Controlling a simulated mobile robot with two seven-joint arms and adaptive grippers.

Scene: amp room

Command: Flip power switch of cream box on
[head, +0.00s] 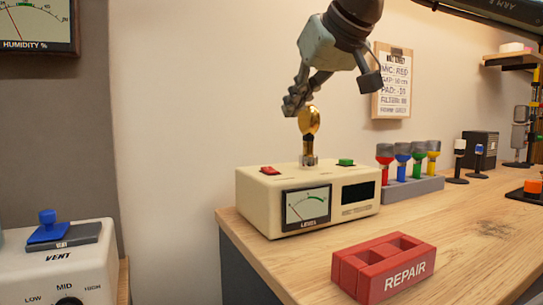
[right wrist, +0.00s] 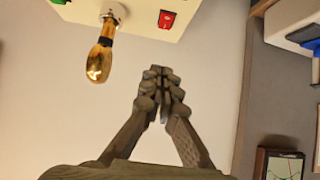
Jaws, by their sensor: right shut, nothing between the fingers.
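The cream box (head: 255,205) stands on the left end of the wooden bench, with a level meter (head: 306,208) on its front. A red switch (head: 270,170) sits on its top left and a green piece (head: 345,162) on its top right. A gold bulb-like part (head: 309,122) stands upright between them. The red switch (right wrist: 166,19) also shows in the right wrist view; its on or off position is unclear. My right gripper (head: 292,106) is shut and empty, above the box beside the gold part. Its closed fingertips (right wrist: 160,75) point toward the box. My left gripper is out of view.
A red REPAIR tray (head: 345,270) lies in front of the box. A grey rack (head: 412,188) with several coloured-band pieces stands to its right. A white VENT unit (head: 85,262) with a blue switch (head: 47,227) is at lower left. The bench's right front is clear.

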